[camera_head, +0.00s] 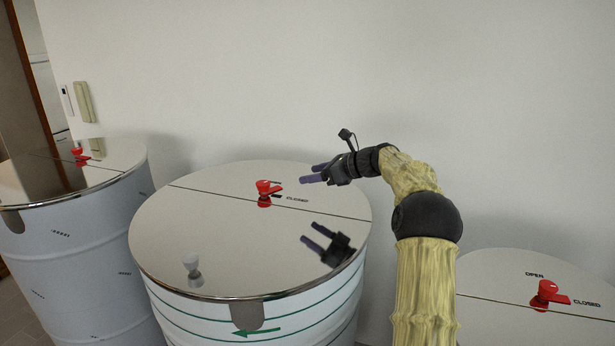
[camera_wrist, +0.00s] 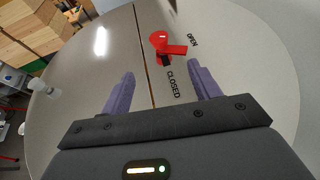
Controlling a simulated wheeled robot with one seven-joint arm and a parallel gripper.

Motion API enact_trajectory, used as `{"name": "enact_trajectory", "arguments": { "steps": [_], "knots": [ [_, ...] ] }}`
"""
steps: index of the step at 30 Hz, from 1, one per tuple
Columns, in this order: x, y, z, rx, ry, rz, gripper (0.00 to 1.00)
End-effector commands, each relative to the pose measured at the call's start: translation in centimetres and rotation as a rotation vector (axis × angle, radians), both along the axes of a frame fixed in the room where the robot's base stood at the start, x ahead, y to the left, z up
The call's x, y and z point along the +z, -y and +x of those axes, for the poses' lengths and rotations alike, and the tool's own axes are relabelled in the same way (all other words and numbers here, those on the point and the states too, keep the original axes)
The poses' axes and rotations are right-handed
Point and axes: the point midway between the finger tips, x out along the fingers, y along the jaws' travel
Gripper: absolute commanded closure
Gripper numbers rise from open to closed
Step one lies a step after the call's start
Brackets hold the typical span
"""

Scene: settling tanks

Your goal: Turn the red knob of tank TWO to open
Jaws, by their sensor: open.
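The middle tank (camera_head: 190,225) has a shiny lid with a red knob (camera_head: 264,192). No tank number is legible. In the wrist view the knob (camera_wrist: 161,43) stands ahead of and between my finger lines, apart from them. Its lever points right, just below the OPEN label (camera_wrist: 192,40); the CLOSED label (camera_wrist: 174,84) lies nearer my gripper. A small black piece at the knob's base points toward CLOSED. My gripper (camera_head: 312,175) is open and empty, above the lid to the right of the knob. Its fingertips (camera_wrist: 160,82) also show in the wrist view.
A left tank (camera_head: 85,240) and a right tank (camera_head: 500,285) each carry a red knob; the right one's lever points to CLOSED. The wall is close behind. My gripper's reflection shows on the lid.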

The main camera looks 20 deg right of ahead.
Motion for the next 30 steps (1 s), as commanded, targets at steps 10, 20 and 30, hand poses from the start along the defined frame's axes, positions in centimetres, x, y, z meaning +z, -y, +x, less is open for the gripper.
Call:
{"name": "enact_trajectory", "arguments": {
  "steps": [10, 20, 30],
  "knots": [
    [1.2, -8.8, 5.4, -0.230, 0.118, -0.001, 0.38],
    [2.7, -15.4, 6.4, -0.619, 0.180, 0.015, 0.38],
    [1.0, -18.4, 0.2, -1.034, 0.077, 0.018, 0.38]
  ]
}}
